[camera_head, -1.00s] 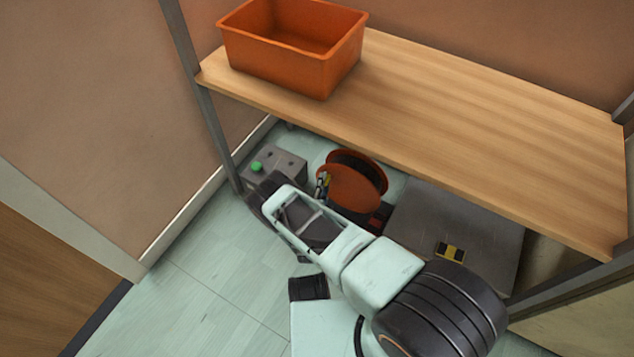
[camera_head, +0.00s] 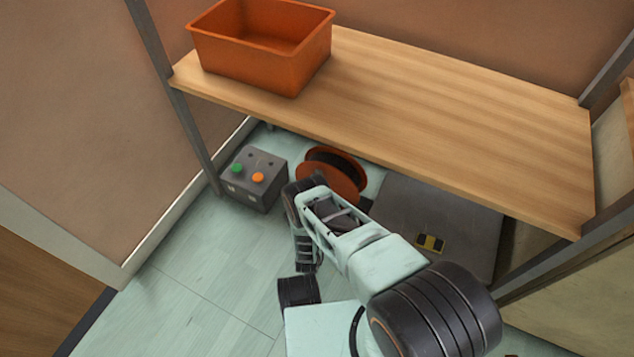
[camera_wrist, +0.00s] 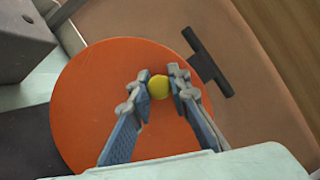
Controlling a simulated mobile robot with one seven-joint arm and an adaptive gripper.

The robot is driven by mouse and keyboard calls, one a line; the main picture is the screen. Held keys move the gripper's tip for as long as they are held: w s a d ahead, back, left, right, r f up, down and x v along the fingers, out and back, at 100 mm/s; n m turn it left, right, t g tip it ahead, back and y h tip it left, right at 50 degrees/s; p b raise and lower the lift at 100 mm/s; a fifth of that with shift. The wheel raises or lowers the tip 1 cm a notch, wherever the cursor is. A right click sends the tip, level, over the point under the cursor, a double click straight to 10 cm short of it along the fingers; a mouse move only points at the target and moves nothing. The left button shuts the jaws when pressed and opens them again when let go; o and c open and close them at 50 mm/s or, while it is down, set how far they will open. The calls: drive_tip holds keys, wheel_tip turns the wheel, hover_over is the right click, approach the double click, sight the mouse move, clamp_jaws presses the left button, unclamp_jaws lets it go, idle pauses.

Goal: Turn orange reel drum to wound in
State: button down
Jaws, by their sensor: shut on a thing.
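The orange reel drum (camera_head: 336,176) stands on the floor under the shelf, with a dark wound middle between its orange discs. Its orange face fills the middle of the wrist view (camera_wrist: 85,110). A small round yellow knob (camera_wrist: 158,87) sits on that face, above its centre in the wrist view. My gripper (camera_wrist: 159,86) is shut on the yellow knob, one fingertip on each side. In the head view my forearm and wrist hide the fingers and the knob, and cover the drum's lower part.
A grey box (camera_head: 254,179) with a green and an orange button stands left of the drum. A grey plate (camera_head: 455,215) with a yellow-black label lies to the right. The wooden shelf (camera_head: 430,120) is overhead, bearing an orange bin (camera_head: 262,70). Floor (camera_head: 200,270) at front left is clear.

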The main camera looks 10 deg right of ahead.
drive_tip(key=shift+s+d+r+m, duration=0.15)
drive_tip(key=shift+d+m, duration=0.25)
drive_tip(key=shift+m, duration=0.2)
drive_tip(key=shift+h, duration=0.4)
drive_tip(key=c, duration=1.8)
unclamp_jaws()
drive_tip(key=shift+r, duration=5)
